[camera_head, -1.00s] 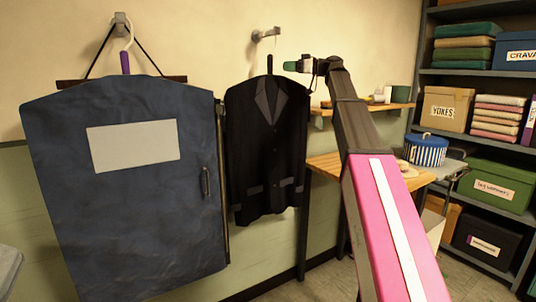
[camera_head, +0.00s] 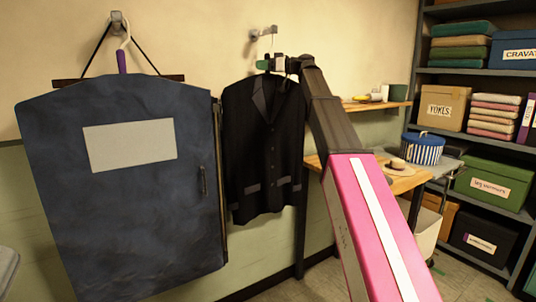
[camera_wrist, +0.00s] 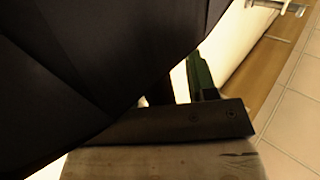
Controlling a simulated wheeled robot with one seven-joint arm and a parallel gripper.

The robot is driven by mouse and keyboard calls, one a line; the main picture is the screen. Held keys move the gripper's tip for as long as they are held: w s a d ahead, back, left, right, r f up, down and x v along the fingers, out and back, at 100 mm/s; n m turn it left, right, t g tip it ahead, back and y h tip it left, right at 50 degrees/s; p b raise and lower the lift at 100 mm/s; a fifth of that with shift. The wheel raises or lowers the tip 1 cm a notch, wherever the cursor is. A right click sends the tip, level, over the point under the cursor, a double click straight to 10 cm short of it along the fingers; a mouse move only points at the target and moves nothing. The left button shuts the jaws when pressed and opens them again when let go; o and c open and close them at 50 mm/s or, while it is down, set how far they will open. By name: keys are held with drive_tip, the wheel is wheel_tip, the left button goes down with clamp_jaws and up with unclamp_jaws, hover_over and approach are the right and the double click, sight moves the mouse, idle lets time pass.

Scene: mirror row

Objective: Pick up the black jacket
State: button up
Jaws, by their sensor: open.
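The black jacket (camera_head: 262,150) hangs upright on the wall, with grey lapels and grey pocket flaps. Its hanger hangs from a metal wall hook (camera_head: 262,33). My gripper (camera_head: 264,64) is at the top of the jacket, by the hanger's neck, with a green fingertip showing. The jaws are open; I cannot tell whether they touch the hanger or surround it. In the wrist view, dark cloth (camera_wrist: 60,75), apparently the jacket, fills the left side, and a green finger (camera_wrist: 200,75) shows at centre. The other finger is hidden or unclear.
A blue garment bag (camera_head: 125,215) hangs close to the jacket's left.

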clamp_jaws()
drive_tip(key=shift+r, duration=0.1)
